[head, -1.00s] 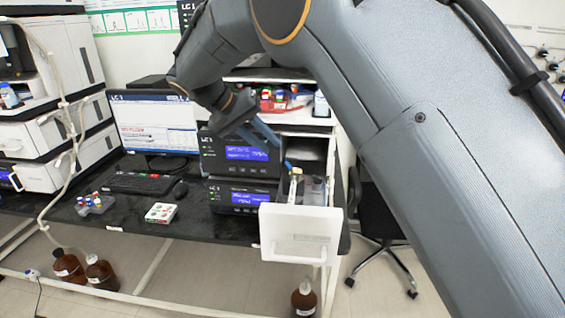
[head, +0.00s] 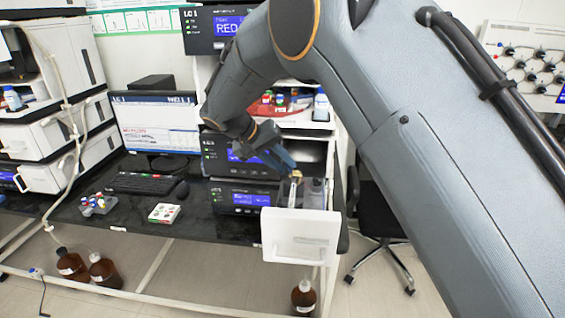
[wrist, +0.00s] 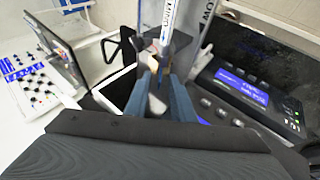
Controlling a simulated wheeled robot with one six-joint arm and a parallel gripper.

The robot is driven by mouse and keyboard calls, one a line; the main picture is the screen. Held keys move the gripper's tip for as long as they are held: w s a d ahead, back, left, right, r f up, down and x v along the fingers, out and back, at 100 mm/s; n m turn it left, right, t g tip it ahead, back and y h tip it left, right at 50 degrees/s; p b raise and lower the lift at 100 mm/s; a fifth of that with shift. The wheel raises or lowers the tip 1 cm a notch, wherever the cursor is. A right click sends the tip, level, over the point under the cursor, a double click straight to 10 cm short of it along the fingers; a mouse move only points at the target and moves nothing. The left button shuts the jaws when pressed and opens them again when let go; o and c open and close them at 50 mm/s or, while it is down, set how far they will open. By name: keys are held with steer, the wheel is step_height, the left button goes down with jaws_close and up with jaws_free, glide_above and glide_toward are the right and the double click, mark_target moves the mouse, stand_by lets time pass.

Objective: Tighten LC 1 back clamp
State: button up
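The lower LC 1 unit (head: 238,197) has a blue lit screen. Its drawer (head: 300,236), with a white front, stands pulled out at the right of the unit. A slim column (head: 293,192) stands upright in the drawer, and its white labelled body (wrist: 168,18) shows in the wrist view. My gripper (head: 287,168) is at the column's upper end, above the drawer. In the wrist view my gripper's (wrist: 158,78) two blue-grey fingers are apart, with a pale piece (wrist: 156,104) between them. I cannot tell whether they touch it. The back clamp is not clearly distinguishable.
An upper LC 1 unit (head: 222,158) sits close to my wrist. A shelf with bottles (head: 321,108) is behind. A monitor (head: 155,127), keyboard (head: 146,184) and vial rack (head: 97,205) are at left. A black chair (head: 378,215) stands right of the bench.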

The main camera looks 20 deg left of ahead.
jaws_close()
steer(key=shift+f, duration=0.1)
steer(key=shift+a+f+h+b, duration=0.3)
steer(key=shift+h+b, duration=0.2)
steer(key=shift+b, duration=0.45)
steer(key=shift+s+a+t+h+b, duration=0.15)
steer(key=shift+t+h+b, duration=0.15)
steer(key=shift+h+b, duration=0.35)
jaws_free()
